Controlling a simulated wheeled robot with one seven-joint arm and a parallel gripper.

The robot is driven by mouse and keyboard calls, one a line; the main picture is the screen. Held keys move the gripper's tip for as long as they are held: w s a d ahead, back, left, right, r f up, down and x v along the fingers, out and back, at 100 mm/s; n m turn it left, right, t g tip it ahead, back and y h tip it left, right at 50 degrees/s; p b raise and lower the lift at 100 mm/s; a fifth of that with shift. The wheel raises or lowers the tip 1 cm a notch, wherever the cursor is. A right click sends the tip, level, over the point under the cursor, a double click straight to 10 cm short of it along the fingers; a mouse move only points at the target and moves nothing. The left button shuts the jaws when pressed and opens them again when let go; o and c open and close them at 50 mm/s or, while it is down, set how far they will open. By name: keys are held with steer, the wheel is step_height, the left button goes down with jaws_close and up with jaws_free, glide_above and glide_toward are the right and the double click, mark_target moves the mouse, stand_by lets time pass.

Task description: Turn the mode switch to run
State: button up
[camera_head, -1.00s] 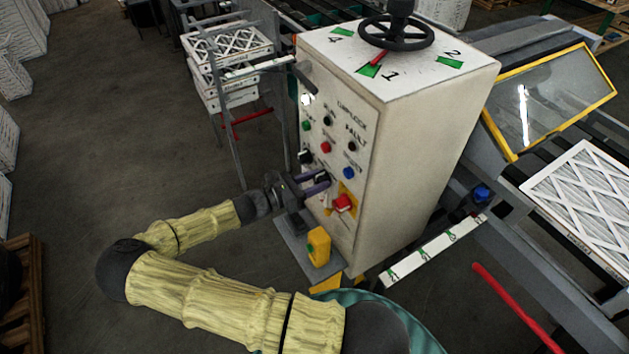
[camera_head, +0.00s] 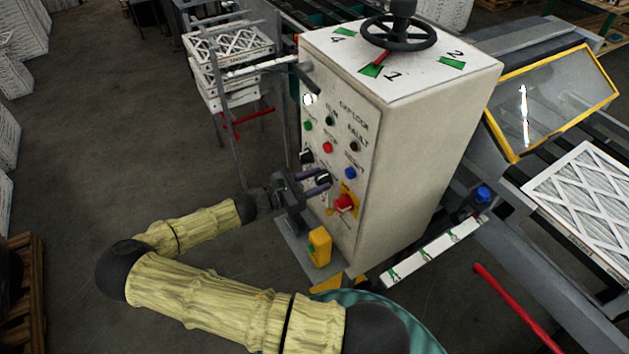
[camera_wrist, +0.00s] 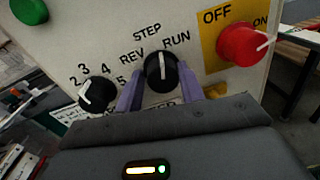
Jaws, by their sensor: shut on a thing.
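The mode switch (camera_wrist: 161,72) is a black round knob with a white pointer line, under the labels REV, STEP and RUN. In the wrist view the pointer stands straight up in the picture, between STEP and RUN. My gripper (camera_wrist: 159,88) has its two purple fingers on the left and right sides of this knob, shut on it. In the head view my gripper (camera_head: 318,182) reaches the front panel of the white control cabinet (camera_head: 415,150) from the left, and the knob (camera_head: 323,178) shows at its fingertips.
A numbered black selector (camera_wrist: 97,95) is left of the mode switch. A red OFF/ON rotary switch (camera_wrist: 243,45) on a yellow plate is to its right. A blue button (camera_head: 350,173) sits above that switch in the head view. A yellow box (camera_head: 319,246) stands below the panel.

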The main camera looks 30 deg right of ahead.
steer(key=m, duration=0.5)
steer(key=shift+s+d+f+m+b, duration=0.1)
steer(key=shift+s+f+m+b, duration=0.05)
steer(key=shift+s+m+b, duration=0.2)
stand_by(0.3)
steer(key=o, duration=0.9)
steer(key=shift+d, duration=0.1)
steer(key=shift+w, duration=0.1)
steer(key=shift+w+a, duration=0.1)
steer(key=shift+a, duration=0.5)
steer(key=a+b, duration=0.1)
steer(key=a, duration=0.4)
steer(key=a+b, duration=0.1)
steer(key=a, duration=0.5)
steer(key=a+r+b, duration=0.1)
steer(key=a+b, duration=0.1)
steer(key=a, duration=0.3)
steer(key=shift+a, duration=0.15)
